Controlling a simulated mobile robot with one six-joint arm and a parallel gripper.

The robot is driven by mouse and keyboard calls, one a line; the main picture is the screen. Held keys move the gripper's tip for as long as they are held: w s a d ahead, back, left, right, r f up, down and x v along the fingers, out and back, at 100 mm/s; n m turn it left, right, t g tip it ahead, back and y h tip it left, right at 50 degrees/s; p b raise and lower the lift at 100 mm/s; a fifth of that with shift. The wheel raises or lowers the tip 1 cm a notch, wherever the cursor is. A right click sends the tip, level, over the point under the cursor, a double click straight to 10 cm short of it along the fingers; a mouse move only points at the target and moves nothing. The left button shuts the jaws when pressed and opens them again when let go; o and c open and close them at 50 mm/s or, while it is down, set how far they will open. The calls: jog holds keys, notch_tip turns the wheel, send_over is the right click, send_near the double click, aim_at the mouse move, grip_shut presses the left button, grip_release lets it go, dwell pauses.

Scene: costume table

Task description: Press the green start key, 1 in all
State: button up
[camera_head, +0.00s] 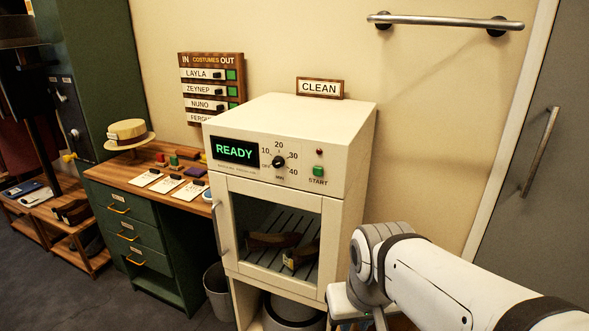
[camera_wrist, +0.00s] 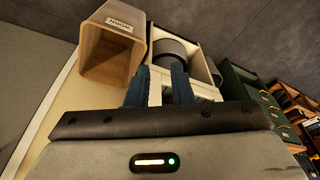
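The green start key (camera_head: 319,170) sits on the front panel of the cream cabinet (camera_head: 317,115), above the word START. A dark red lamp (camera_head: 319,152) is just above it. The display (camera_head: 234,150) reads READY in green, and a black dial (camera_head: 279,162) is between display and key. My arm is low at the right in the head view, apart from the key; my gripper is hidden there. In the wrist view my gripper (camera_wrist: 158,80) has its two blue fingers apart with nothing between them. The key is not visible in the wrist view.
The cabinet's glass door (camera_head: 280,237) is shut, with brown shoes behind it. A CLEAN sign (camera_head: 320,88) stands on top. A metal rail (camera_head: 445,21) is on the wall. The wrist view shows a labelled tan box (camera_wrist: 93,68) and a dark drum (camera_wrist: 172,48).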

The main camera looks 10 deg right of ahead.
grip_shut()
dwell(1.2)
